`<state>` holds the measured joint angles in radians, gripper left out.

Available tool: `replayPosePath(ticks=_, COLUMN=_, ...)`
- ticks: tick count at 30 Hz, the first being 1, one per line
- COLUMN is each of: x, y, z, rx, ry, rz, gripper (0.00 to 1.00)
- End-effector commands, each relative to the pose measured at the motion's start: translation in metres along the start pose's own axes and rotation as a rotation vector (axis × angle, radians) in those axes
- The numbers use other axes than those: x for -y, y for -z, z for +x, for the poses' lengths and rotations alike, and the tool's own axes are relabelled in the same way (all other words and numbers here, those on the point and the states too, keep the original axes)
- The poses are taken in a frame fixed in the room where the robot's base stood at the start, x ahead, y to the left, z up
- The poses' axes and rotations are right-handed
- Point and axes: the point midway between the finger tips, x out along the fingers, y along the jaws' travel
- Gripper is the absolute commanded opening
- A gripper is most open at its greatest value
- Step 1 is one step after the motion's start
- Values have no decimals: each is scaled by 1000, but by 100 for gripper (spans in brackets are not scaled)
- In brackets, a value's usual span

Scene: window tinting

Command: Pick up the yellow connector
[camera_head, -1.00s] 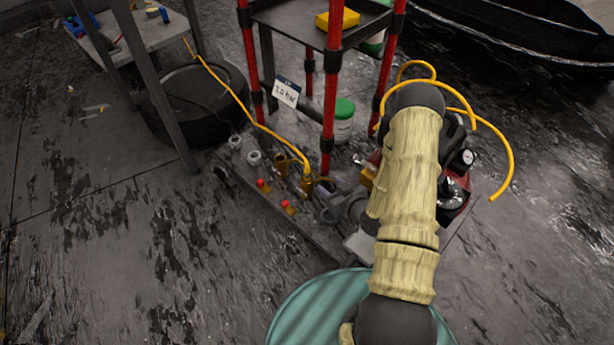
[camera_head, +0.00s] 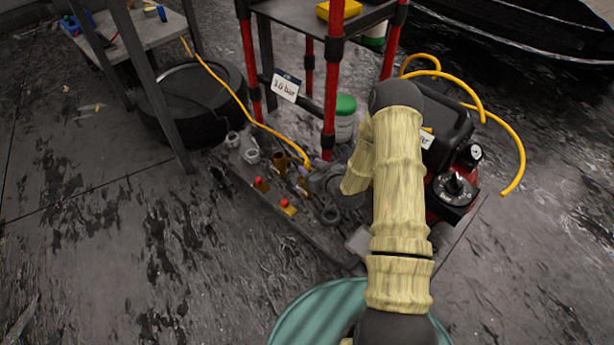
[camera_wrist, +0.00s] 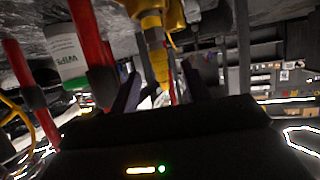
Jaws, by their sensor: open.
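The yellow connector (camera_wrist: 157,50) shows in the wrist view, running down from the top middle into the gap between my fingers. In the head view, a yellow hose (camera_head: 240,103) ends near brass fittings (camera_head: 280,161) on the low board, close to my gripper. My gripper (camera_wrist: 159,78) is open, with a dark finger on each side of the connector. I cannot tell whether either finger touches it. In the head view my arm and grey gripper body (camera_head: 335,187) partly hide the board and the hose end.
A red-legged stand (camera_head: 330,100) rises just behind the fittings. A green-lidded tub (camera_head: 344,120) stands behind it. Red-knobbed valves (camera_head: 260,185) sit at the board's left. A red and black compressor (camera_head: 455,190) is at the right. A tire (camera_head: 190,105) lies far left.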

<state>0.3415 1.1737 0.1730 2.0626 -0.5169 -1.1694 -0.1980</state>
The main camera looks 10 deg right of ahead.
Motion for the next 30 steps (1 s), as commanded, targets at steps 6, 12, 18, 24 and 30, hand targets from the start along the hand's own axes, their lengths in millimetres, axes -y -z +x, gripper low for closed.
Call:
replayPosePath(ticks=6, x=0, y=1, z=0, rx=0, ry=0, rz=0, gripper=47)
replayPosePath(ticks=12, x=0, y=-2, z=6, rx=-1, ry=1, rz=-1, gripper=47)
replayPosePath(ticks=18, x=1, y=-4, z=26, rx=-3, ry=1, rz=-2, gripper=47)
replayPosePath(ticks=24, x=1, y=-3, z=48, rx=-2, ry=1, rz=-1, gripper=47)
replayPosePath(ticks=30, x=1, y=0, z=52, rx=0, ry=1, rz=0, gripper=47)
